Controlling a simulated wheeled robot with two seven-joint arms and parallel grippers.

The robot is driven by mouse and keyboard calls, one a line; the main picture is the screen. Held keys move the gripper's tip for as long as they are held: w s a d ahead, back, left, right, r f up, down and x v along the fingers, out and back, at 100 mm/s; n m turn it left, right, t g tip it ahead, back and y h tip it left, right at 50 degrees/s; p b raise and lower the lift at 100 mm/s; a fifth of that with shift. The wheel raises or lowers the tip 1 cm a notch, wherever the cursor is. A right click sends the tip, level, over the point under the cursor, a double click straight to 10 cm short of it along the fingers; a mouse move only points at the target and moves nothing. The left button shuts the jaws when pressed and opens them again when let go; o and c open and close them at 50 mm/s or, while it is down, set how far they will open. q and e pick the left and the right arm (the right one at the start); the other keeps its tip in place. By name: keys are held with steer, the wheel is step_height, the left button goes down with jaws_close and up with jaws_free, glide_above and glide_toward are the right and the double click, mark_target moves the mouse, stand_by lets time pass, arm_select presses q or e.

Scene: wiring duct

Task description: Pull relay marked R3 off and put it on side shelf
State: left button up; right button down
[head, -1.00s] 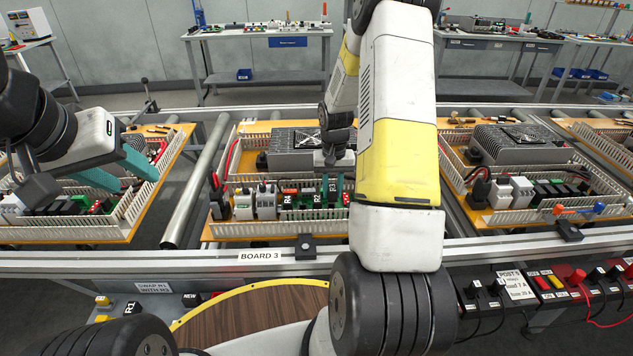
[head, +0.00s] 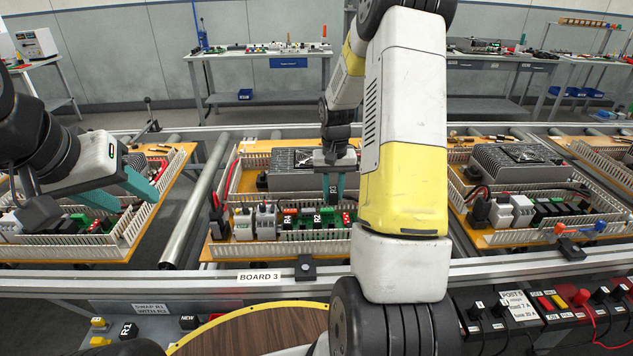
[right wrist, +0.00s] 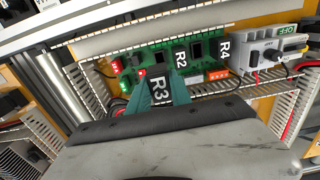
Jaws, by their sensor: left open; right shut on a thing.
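The black relay marked R3 (head: 333,192) is held upright between the teal fingers of my right gripper (head: 335,188), above the row on the board marked BOARD 3. In the right wrist view R3 (right wrist: 158,86) sits between both fingertips, in front of the green circuit board (right wrist: 150,58). The relays R2 (head: 326,212) and R4 (head: 290,212) stand in the row. My left gripper (head: 138,203) is open and empty over the neighbouring board to the left. I cannot clearly identify the side shelf.
White slotted duct walls (head: 290,236) surround the row. A grey finned unit (head: 283,168) lies behind it. Grey switch blocks (head: 254,220) stand to its left.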

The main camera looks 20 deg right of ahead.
mark_target(333, 190)
steer(key=shift+r, duration=1.7)
